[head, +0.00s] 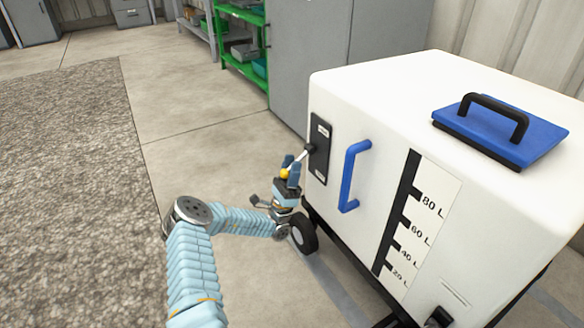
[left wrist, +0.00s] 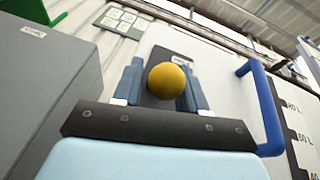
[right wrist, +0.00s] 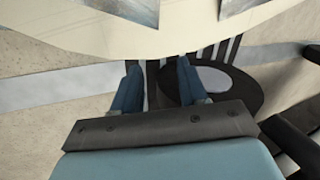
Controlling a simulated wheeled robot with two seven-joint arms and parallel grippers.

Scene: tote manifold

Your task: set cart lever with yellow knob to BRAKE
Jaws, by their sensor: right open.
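The cart lever sits on a dark plate (head: 319,148) on the side of the white cart (head: 375,85). Its metal rod slants out and down to the left, ending in a yellow knob (head: 285,173). The plate has small labels at top and bottom, too small to read. My left gripper (head: 292,170) is at the knob. In the left wrist view the knob (left wrist: 166,80) lies between the tips of my left gripper (left wrist: 166,88), whose fingers are apart; contact cannot be told. My right gripper (right wrist: 160,85) is open and empty, and shows only in the right wrist view.
A blue handle (head: 350,177) stands out just right of the lever plate. The cart has a black wheel (head: 303,233) below and a blue lid with a black grip (head: 500,130) on top. Grey cabinets (head: 300,55) and a green shelf (head: 240,45) stand behind. Floor to the left is clear.

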